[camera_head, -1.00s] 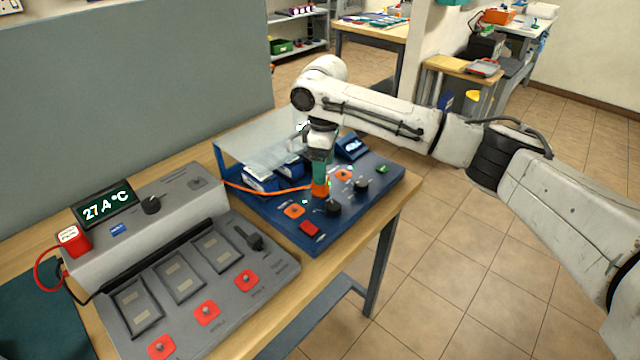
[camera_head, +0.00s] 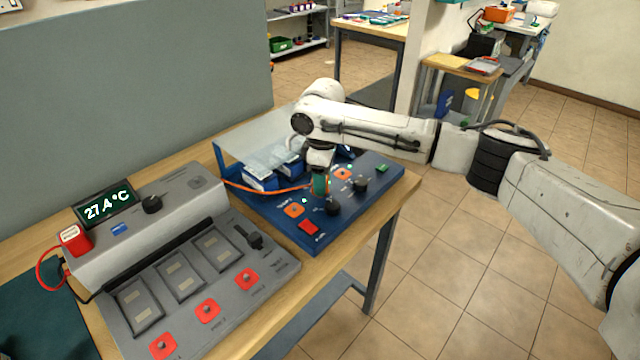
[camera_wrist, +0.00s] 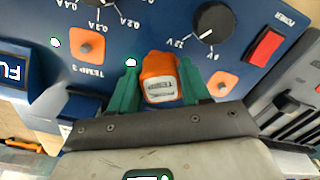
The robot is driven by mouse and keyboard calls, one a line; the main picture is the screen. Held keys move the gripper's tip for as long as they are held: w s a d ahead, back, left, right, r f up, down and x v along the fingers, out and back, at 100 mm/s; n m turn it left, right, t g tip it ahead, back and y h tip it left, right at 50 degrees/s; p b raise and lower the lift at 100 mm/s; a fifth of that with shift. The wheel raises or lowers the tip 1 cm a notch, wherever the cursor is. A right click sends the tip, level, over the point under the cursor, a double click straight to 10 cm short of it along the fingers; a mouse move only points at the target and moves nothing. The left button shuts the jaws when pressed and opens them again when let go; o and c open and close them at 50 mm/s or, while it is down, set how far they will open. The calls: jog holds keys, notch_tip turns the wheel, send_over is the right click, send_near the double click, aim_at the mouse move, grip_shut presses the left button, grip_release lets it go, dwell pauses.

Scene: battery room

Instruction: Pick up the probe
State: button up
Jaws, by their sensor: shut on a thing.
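The orange probe (camera_wrist: 160,66) stands on the blue panel (camera_head: 266,205), between two orange socket plates. Its orange cable (camera_head: 255,189) runs off to the left in the head view. My gripper (camera_wrist: 158,88) is shut on the probe, with one green finger on each side of it. In the head view my gripper (camera_head: 320,186) is low over the panel and its fingers hide most of the probe. Whether the probe is seated in a socket cannot be seen.
Black knobs (camera_head: 333,208) and a red power switch (camera_head: 309,227) are close around the gripper. A clear raised cover (camera_head: 255,145) stands behind. A grey instrument (camera_head: 200,262) with a red plug (camera_head: 72,239) fills the left of the bench.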

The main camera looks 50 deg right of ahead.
jog(key=c, duration=0.4)
jog(key=shift+r, duration=0.15)
